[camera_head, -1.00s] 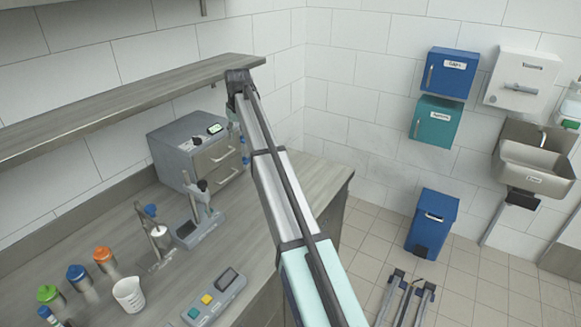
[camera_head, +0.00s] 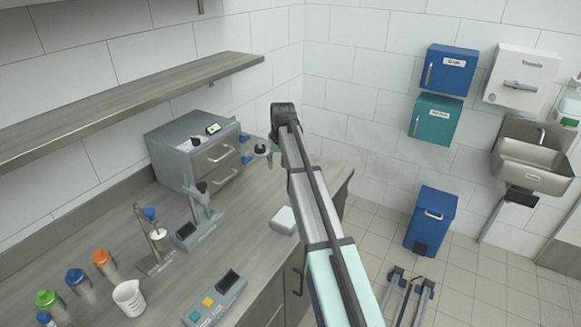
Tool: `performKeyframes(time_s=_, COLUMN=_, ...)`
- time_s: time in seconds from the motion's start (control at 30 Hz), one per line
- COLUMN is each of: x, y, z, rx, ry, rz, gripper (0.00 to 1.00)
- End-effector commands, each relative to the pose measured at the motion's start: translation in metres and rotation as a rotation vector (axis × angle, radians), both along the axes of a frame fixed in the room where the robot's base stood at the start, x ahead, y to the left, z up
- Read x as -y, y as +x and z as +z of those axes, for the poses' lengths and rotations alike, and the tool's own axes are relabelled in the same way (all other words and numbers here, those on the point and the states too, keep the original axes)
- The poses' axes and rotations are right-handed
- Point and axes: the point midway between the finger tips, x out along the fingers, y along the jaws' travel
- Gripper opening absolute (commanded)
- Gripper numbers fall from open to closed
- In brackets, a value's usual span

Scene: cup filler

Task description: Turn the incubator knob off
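The incubator (camera_head: 165,150) is a grey box with two front handles at the back of the counter, below the wall shelf. A small lit display (camera_head: 213,128) sits on its upper face. A dark round knob (camera_head: 196,141) shows left of the display; its setting is too small to read. My arm reaches in from the bottom right, and its far joint stands right of the incubator. My gripper (camera_head: 262,149) seems to be at the dark and pale parts just below and left of that joint, apart from the knob. Its fingers are too small and partly hidden to judge.
A small stand (camera_head: 198,220) with a dark knob is in front of the incubator. Bottles with green, blue and orange caps (camera_head: 101,257), a white beaker (camera_head: 128,297) and a button device (camera_head: 215,300) stand nearer. A white block (camera_head: 284,220) lies by the counter's right edge.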

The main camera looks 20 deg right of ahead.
Motion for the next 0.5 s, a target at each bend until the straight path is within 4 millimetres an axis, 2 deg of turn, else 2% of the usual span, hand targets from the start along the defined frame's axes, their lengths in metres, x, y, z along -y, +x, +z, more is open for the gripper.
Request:
performKeyframes(time_s=0.2, x=0.003, y=-0.010, z=-0.014, rx=-0.012, ry=0.005, rz=0.000, gripper=0.38)
performKeyframes(time_s=0.5, x=0.004, y=-0.013, z=-0.019, rx=-0.015, ry=0.008, rz=-0.001, gripper=0.38)
